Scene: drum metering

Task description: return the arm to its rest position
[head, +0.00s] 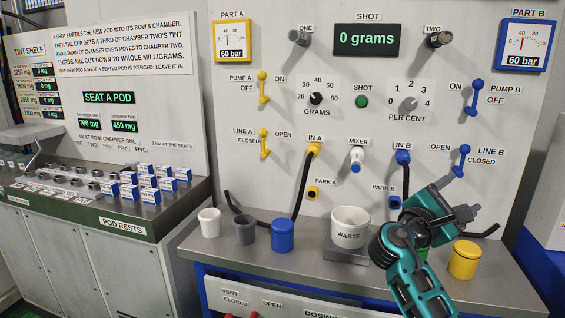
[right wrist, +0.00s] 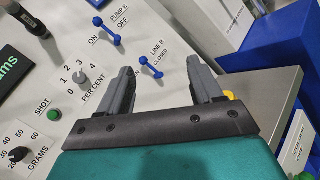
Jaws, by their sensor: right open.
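My right arm, teal with dark joints, comes up from the lower right in the head view. Its gripper (head: 462,202) is in front of the bench's right part, just below the blue line B lever (head: 463,162). In the right wrist view the two grey fingers (right wrist: 157,62) stand wide apart with nothing between them. The line B lever (right wrist: 150,67) shows beyond the gap, apart from the fingers as far as I can tell. The blue pump B lever (head: 474,97) is higher on the panel. My left gripper does not show.
On the bench stand a white waste cup (head: 350,222), a blue pot (head: 282,236), a grey cup (head: 244,229), a white cup (head: 209,221) and a yellow pot (head: 464,260). A green object (head: 421,254) is partly hidden behind my arm. Hoses hang from the panel.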

